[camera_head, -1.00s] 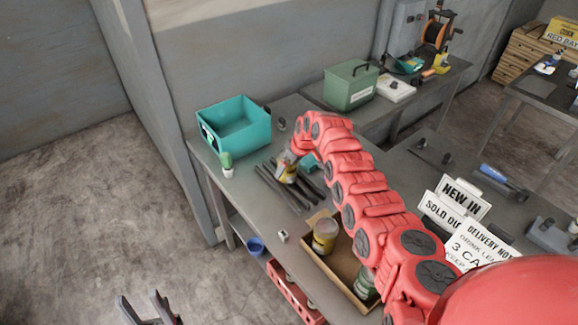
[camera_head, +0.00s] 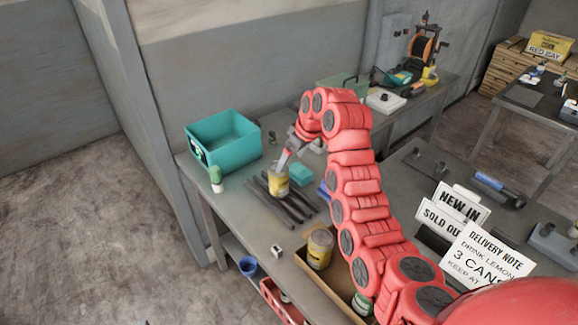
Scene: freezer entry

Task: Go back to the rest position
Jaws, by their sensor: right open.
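My right arm, red and segmented, reaches from the lower right over the workbench (camera_head: 235,222). My right gripper (camera_head: 285,160) is open at the end of it, pointing down, just above and behind a yellow can (camera_head: 277,182). The can stands upright on dark bars (camera_head: 290,212) lying on the bench; whether the fingertips touch it I cannot tell. Another yellow can (camera_head: 320,248) stands in a cardboard box (camera_head: 318,277) at the bench's front. A green can (camera_head: 362,303) there is partly hidden by my arm. My left gripper is out of view.
A teal bin (camera_head: 228,148) stands at the bench's far left, with a small green-topped bottle (camera_head: 215,179) before it. A green case (camera_head: 340,87) is partly behind my arm. Signs (camera_head: 462,207) stand at the right. Open floor (camera_head: 90,235) lies at the left.

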